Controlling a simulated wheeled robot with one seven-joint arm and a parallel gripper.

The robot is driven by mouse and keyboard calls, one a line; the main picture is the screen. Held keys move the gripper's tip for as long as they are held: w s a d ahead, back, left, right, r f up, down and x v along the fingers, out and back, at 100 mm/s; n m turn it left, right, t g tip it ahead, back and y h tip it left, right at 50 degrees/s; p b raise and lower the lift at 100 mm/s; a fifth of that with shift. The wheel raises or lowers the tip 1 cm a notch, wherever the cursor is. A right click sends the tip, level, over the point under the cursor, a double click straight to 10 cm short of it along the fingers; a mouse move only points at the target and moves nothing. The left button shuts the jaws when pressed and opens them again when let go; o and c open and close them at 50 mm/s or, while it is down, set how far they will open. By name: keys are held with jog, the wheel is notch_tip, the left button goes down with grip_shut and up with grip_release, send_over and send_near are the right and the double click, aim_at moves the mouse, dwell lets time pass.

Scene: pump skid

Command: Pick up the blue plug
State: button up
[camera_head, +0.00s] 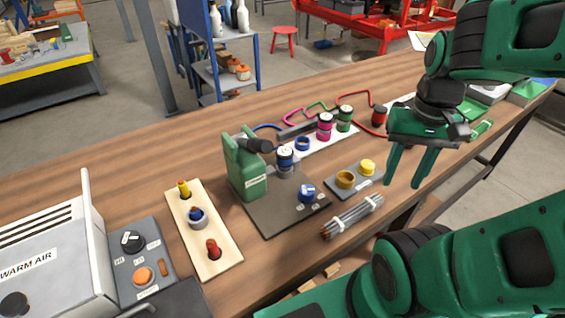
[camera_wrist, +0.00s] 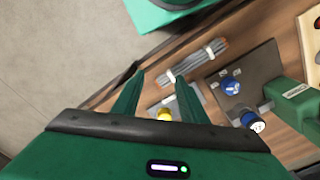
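A short cylinder with a blue top and white label, apparently the blue plug (camera_head: 285,156), stands upright on a dark grey plate (camera_head: 262,220) beside a green press-like stand (camera_head: 243,170). The stand's dark head is close to it at the upper left. In the wrist view the plug (camera_wrist: 250,119) is at the lower right, beside the green stand. My gripper (camera_head: 408,180) is open and empty, above the table's front part, well to the right of the plug. Its two fingers (camera_wrist: 160,78) also show in the wrist view, apart with nothing between them.
A blue knob (camera_head: 307,192) sits on the same plate. A small grey plate with brown and yellow round parts (camera_head: 367,167) and a rod bundle (camera_head: 352,216) lie between gripper and plug. Magenta (camera_head: 324,126) and green (camera_head: 344,118) plugs stand behind. A wooden board (camera_head: 190,240) is left.

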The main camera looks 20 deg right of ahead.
jog(key=o, duration=0.3)
jog(key=shift+s+r, duration=0.3)
jog(key=shift+s, duration=0.1)
jog(key=shift+o, duration=0.2)
jog(key=n, duration=3)
send_near(284, 151)
jog(key=shift+s+d+f, duration=0.1)
jog(key=shift+f, duration=0.4)
notch_tip(284, 151, down, 10)
jog(key=shift+r, duration=0.1)
jog(key=c, duration=1.4)
jog(key=shift+o, duration=0.2)
